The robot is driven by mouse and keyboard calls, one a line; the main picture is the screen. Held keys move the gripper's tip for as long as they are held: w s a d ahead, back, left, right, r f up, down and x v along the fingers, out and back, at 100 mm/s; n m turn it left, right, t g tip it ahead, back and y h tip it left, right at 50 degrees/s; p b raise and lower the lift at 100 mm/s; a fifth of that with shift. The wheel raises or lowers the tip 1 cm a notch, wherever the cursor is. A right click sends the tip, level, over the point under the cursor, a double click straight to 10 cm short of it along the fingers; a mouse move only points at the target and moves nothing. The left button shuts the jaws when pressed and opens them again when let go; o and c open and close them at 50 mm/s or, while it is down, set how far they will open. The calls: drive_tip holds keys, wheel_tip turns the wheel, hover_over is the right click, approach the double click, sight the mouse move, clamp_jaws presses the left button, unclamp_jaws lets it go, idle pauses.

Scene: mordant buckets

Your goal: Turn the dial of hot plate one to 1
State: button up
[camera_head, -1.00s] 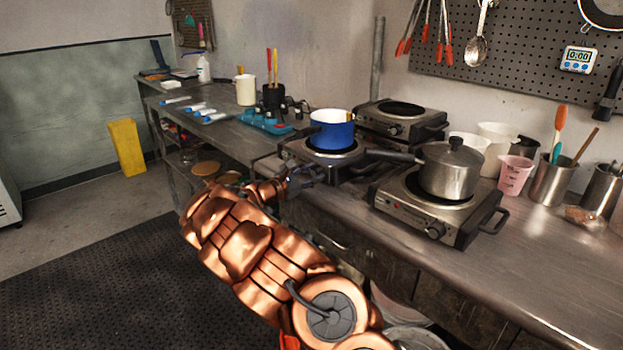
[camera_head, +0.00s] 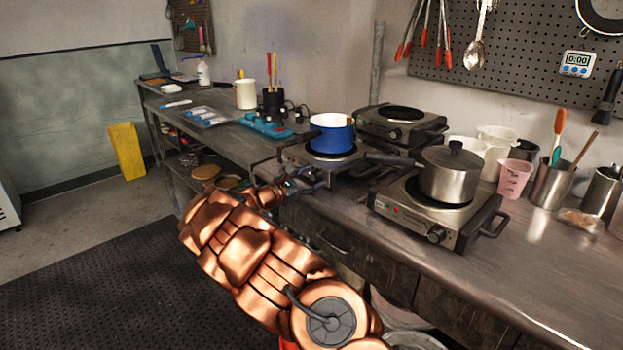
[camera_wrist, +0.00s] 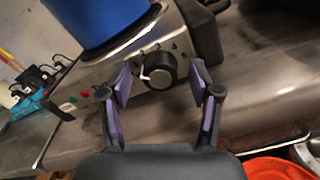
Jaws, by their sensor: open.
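A hot plate (camera_head: 292,153) with a blue pot (camera_head: 332,134) on it stands at the counter's front edge, just beyond my gripper (camera_head: 315,181). I cannot read which plate is number one. In the wrist view, this plate's black dial (camera_wrist: 157,70) with a white pointer mark sits on the steel front panel, with printed numbers around its upper right. The pointer is at the dial's left side. My gripper (camera_wrist: 161,86) is open, its purple-padded fingers on either side of the dial. I cannot tell whether they touch it. The blue pot (camera_wrist: 95,18) shows above.
A second hot plate (camera_head: 405,209) with a lidded steel pot (camera_head: 449,171) stands to the right. A third hot plate (camera_head: 392,131) is behind. A blue power strip (camera_head: 265,127) lies to the left. Beakers and utensil cups stand at the right back.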

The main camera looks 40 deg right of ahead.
drive_tip(key=a, duration=1.2)
drive_tip(key=shift+w, duration=0.15)
drive_tip(key=shift+d, duration=0.1)
drive_tip(key=s+a+r+m+g+y+p, duration=0.25)
drive_tip(key=s+r+m, duration=0.2)
drive_tip(key=s, duration=0.55)
drive_tip(key=s+a+r+m+g+y+p, duration=0.1)
drive_tip(key=s+r+m+g+y+p, duration=0.25)
drive_tip(key=s, duration=0.75)
drive_tip(key=s+a+m+t+y+p, duration=0.1)
drive_tip(key=s+a+y, duration=0.3)
drive_tip(key=a, duration=0.5)
drive_tip(key=s+a+f+m+t+y+p, duration=0.1)
drive_tip(key=s+a+y, duration=0.3)
drive_tip(key=s+a, duration=0.4)
drive_tip(key=s+a+m+t+y+p, duration=0.2)
drive_tip(key=s+a, duration=0.4)
drive_tip(key=a, duration=0.5)
drive_tip(key=shift+a+f+m+t+y+p, duration=0.2)
drive_tip(key=shift+a+m+t+y+p, duration=0.15)
drive_tip(key=shift+y+p, duration=0.55)
